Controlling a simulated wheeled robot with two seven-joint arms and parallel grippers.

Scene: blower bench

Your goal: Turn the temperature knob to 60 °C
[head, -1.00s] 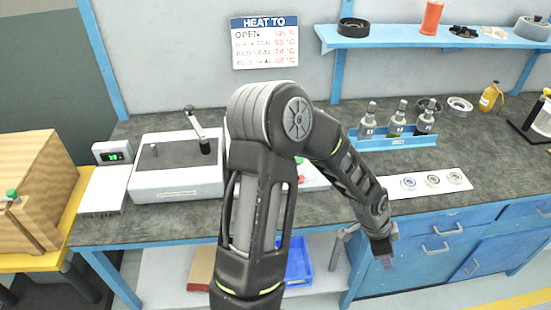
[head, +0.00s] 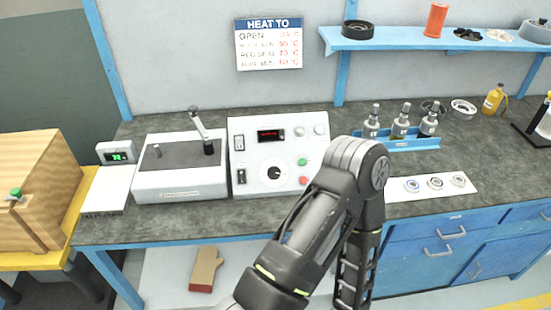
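A white control box (head: 250,155) stands at the back of the bench. A round black knob (head: 274,173) with a scale around it is low on its front panel, facing up and toward me. A dark display (head: 270,135) with red characters, too small to read, sits above it. A green button (head: 302,162) and a red button (head: 304,180) are to the right of the knob. One of my arms crosses in front of the box's lower right corner. Its forearm points down, out of the picture. Neither gripper is in view.
A "HEAT TO" sign (head: 269,43) lists temperatures on the wall. A white device with a lever (head: 180,185) stands left of the box. A blue rack (head: 400,143) of bottles and a white strip with rings (head: 459,191) are to the right. Bench in front of the box is clear.

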